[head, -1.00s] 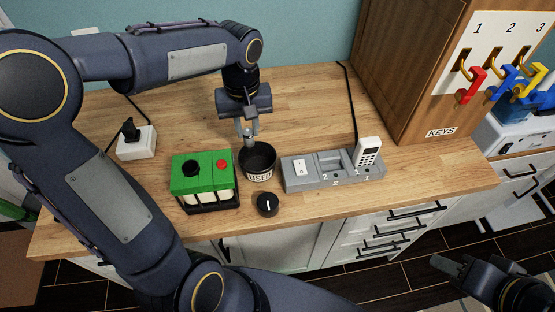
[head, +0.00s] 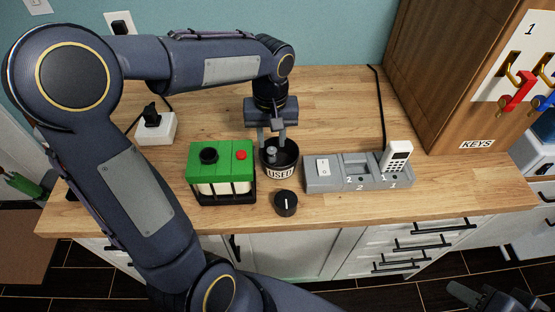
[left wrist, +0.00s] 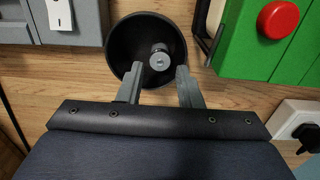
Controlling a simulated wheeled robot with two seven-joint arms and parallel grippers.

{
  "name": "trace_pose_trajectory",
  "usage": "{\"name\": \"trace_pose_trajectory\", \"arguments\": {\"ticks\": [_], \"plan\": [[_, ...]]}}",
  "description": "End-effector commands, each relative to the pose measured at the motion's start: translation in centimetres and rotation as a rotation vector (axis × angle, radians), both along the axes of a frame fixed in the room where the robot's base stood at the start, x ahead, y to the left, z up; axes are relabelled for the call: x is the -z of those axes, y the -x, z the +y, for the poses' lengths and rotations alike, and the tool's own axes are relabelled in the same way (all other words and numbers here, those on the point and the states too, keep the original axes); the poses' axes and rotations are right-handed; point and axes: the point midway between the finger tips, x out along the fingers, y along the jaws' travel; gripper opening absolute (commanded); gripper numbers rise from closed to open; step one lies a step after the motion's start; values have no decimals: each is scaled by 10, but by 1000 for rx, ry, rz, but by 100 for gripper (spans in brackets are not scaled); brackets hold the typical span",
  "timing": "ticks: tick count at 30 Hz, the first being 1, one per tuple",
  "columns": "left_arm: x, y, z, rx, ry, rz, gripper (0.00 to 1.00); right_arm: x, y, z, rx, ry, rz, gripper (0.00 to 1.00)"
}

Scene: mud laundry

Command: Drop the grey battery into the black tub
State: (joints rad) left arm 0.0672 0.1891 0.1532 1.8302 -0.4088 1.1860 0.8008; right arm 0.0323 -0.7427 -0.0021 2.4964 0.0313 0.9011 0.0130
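The black tub (head: 279,172), labelled USED, stands upright on the wooden counter. The grey battery (left wrist: 160,58) is inside the tub's opening in the left wrist view, and it also shows in the head view (head: 271,155). My left gripper (left wrist: 160,70) is open just above the tub's near rim in the wrist view, its two fingers apart with gaps between them and the battery. In the head view the left gripper (head: 271,142) points down over the tub. My right gripper (head: 468,294) is partly cut off at the bottom right, away from the counter.
A green-topped box (head: 221,162) stands left of the tub, a black knob (head: 286,203) in front. A grey holder (head: 345,182) with a white handset (head: 397,156) is to the right. A white socket block (head: 155,128) and wooden key cabinet (head: 437,80) flank the counter.

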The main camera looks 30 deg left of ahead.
Motion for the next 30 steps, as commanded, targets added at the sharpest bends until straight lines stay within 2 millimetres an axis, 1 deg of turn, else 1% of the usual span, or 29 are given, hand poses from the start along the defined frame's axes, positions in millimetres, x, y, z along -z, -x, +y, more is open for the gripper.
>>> {"name": "trace_pose_trajectory", "arguments": {"ticks": [1, 3, 10, 13, 17, 21, 24, 27, 30], "plan": [[0, 0, 0, 0, 0, 0, 39, 0, 0, 0, 0, 0, 0, 36], [0, 0, 0, 0, 0, 0, 48, 0, 0, 0, 0, 0, 0, 36], [0, 0, 0, 0, 0, 0, 48, 0, 0, 0, 0, 0, 0, 36], [-5, 0, 0, 0, 0, -2, 48, 0, 0, 0, 0, 0, 0, 36], [-22, -1, 0, 0, 0, -5, 48, 0, 0, 0, 0, 0, 0, 36], [-48, -1, 0, 0, 1, -6, 48, 0, 0, 0, 0, 0, 0, 36], [-62, -1, 0, 1, 0, -4, 48, 0, 0, 0, 0, 0, 0, 36], [-73, -1, 0, 0, 0, -2, 48, 0, 0, 0, 0, 0, 0, 36], [-77, 0, 0, 1, 0, 0, 48, 0, 0, 0, 0, 0, 0, 36]]}}
